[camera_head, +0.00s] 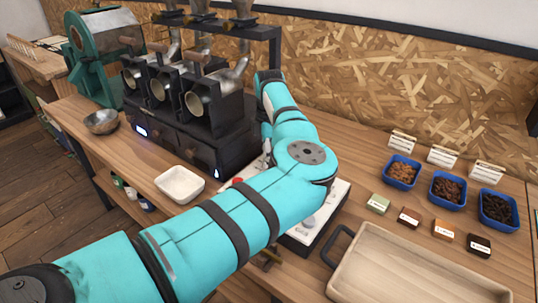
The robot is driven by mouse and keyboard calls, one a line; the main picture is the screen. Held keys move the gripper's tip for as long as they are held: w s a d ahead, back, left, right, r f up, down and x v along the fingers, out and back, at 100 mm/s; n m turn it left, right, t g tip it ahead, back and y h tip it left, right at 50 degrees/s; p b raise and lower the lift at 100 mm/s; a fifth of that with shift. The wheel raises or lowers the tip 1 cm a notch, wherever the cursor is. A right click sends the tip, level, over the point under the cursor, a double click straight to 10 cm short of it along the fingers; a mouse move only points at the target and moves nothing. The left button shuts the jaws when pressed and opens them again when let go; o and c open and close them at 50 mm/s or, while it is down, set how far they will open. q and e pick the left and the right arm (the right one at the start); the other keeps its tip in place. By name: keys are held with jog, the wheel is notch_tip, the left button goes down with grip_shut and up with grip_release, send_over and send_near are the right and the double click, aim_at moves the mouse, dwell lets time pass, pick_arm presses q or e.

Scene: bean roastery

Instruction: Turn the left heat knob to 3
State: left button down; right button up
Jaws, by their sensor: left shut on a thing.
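The white control panel (328,207) lies on the bench in front of the roaster, mostly covered by my left arm. A grey knob (308,222) shows on its right part, and a red button (237,181) shows at its left edge. My left gripper (263,160) points down at the panel's back left, largely hidden behind my turquoise arm. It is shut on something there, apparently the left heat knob. That knob, its scale and the fingertips' contact are hidden. My right gripper is not in view.
The black roaster (185,143) with several drums stands behind the panel. A white square bowl (180,184) is to the left. A wooden tray (420,275) with a black handle is at front right. Blue bins (447,190) of beans and small labelled blocks stand at right.

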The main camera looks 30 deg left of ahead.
pick_arm(q)
jog(key=shift+w+r+m, duration=0.1)
jog(key=shift+r+m, duration=0.05)
jog(key=shift+m, duration=0.75)
jog(key=c, duration=0.9)
grip_release()
jog(key=shift+c, duration=0.2)
notch_tip(320, 180, up, 12)
